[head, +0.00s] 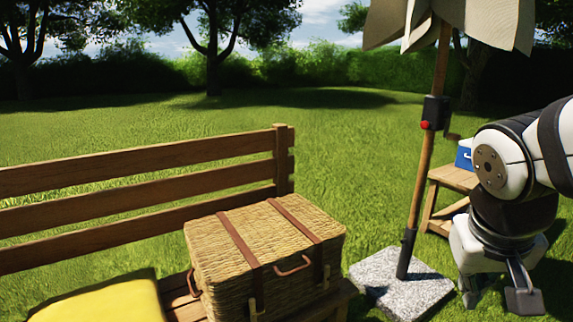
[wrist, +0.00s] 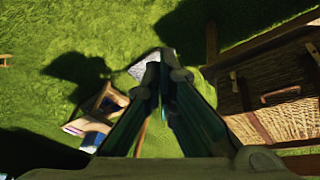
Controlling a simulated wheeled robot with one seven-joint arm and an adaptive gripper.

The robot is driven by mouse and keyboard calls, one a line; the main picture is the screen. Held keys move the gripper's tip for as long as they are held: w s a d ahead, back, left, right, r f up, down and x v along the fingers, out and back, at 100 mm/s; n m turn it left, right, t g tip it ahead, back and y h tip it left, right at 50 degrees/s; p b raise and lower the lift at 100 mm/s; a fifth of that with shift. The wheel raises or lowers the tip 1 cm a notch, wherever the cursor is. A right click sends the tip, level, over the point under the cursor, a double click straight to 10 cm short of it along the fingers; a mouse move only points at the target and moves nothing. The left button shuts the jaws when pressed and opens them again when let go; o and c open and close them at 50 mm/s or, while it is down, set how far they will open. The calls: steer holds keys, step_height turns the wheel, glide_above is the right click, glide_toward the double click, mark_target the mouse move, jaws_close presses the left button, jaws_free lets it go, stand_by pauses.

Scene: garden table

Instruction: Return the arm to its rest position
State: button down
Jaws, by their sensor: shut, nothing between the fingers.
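My gripper (head: 497,288) hangs at the right of the head view, pointing down beside the parasol pole and over the grass. In the wrist view its fingers (wrist: 162,78) meet at the tips, with nothing seen between them. My arm comes in from the right edge of the head view. The gripper is apart from the wicker basket, which lies to its left in the head view.
A closed wicker basket (head: 262,250) and a yellow cushion (head: 105,300) are on the wooden bench (head: 140,172). A blue-and-white box (head: 464,155) sits on a small wooden table (head: 453,179). Open lawn lies behind.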

steer(key=s+a+n+g+y, duration=0.1)
steer(key=s+a, duration=0.2)
steer(key=s, duration=0.3)
steer(key=s+a+f+g+y, duration=0.1)
steer(key=s+a, duration=0.1)
steer(key=s, duration=0.4)
steer(key=s+a+n+g+y, duration=0.1)
steer(key=s+a, duration=0.2)
steer(key=s, duration=0.3)
step_height(320, 180, up, 29)
steer(key=t+p, duration=0.3)
steer(key=p, duration=2.4)
steer(key=shift+d+t, duration=0.4)
steer(key=shift+d, duration=0.05)
steer(key=shift+f, duration=0.1)
